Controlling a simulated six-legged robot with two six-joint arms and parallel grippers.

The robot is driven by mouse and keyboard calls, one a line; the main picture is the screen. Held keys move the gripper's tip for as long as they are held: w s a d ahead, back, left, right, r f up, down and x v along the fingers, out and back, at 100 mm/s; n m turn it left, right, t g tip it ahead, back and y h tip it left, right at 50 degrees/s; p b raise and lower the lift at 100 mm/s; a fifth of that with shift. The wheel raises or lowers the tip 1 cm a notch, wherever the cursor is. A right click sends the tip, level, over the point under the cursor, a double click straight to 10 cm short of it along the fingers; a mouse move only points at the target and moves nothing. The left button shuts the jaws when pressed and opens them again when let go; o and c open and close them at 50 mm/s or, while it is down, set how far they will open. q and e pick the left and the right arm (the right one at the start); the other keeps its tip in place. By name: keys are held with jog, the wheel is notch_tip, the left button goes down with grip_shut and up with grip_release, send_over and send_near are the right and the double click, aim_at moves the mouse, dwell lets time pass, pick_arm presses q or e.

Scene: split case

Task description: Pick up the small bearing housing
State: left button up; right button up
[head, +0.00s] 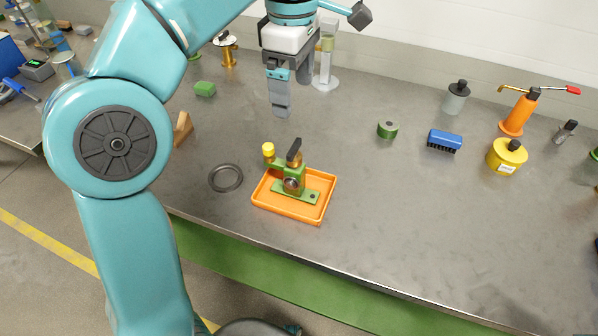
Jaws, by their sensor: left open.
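A small green bearing housing (292,185) sits in a shallow orange tray (322,205) near the front edge of the bench. It has a flat green base, a dark round bore facing me, a yellow cap at its upper left and a dark upright piece with a brown part on top. My left gripper (281,108) is open and empty. It points down, above and behind the housing in the picture, clear of it. The fingers are seen nearly edge-on, so the gap between them is hard to see. My right gripper is out of view.
A grey ring (226,178) lies just left of the tray. A glass cylinder (324,65) stands behind my gripper. The front right of the bench (430,220) is clear.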

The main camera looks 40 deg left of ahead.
pick_arm(q)
notch_tip(320, 180, down, 2)
jog(key=s, duration=0.1)
jog(key=b, duration=0.3)
send_over(292, 153)
jog(key=w, duration=0.2)
jog(key=f, duration=0.4)
jog(key=a+f, duration=0.1)
jog(key=f, duration=0.1)
jog(key=shift+w+f, duration=0.15)
jog(key=shift+f, duration=0.15)
jog(key=shift+s+a+f, duration=0.15)
jog(key=shift+s+f, duration=0.5)
jog(key=shift+f, duration=0.1)
notch_tip(292, 153, down, 5)
jog(key=shift+f+b, duration=0.1)
jog(key=shift+b, duration=0.8)
jog(key=shift+w+f, duration=0.15)
jog(key=shift+f, duration=0.05)
jog(key=shift+w+f, duration=0.1)
jog(key=shift+w, duration=0.1)
jog(key=shift+s, duration=0.2)
jog(key=c, duration=0.7)
jog(key=shift+w, duration=0.1)
grip_shut()
